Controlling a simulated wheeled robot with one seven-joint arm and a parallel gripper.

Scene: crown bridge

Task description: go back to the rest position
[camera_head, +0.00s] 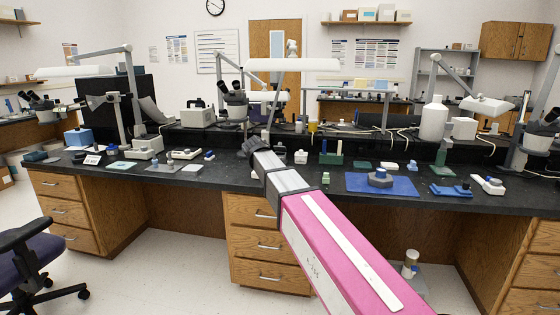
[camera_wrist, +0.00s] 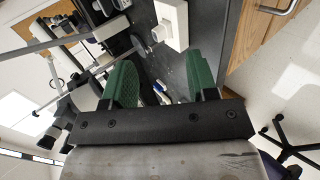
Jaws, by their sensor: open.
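My gripper shows in the wrist view (camera_wrist: 160,82) as two green fingers set wide apart on a dark bar. It is open, with nothing held between the fingers. Through the gap I see the black bench top (camera_wrist: 150,58) and small blue and white items beyond the fingers. In the head view my pink and grey arm reaches up from the bottom right to the bench's front edge. Its dark end is over the bench, and the fingers cannot be made out there.
The black bench (camera_head: 225,178) is crowded with small tools. A blue mat (camera_head: 352,184) with a grey-blue piece (camera_head: 380,178) lies right of my arm. A microscope (camera_head: 234,103) and a lamp (camera_head: 290,64) stand behind.

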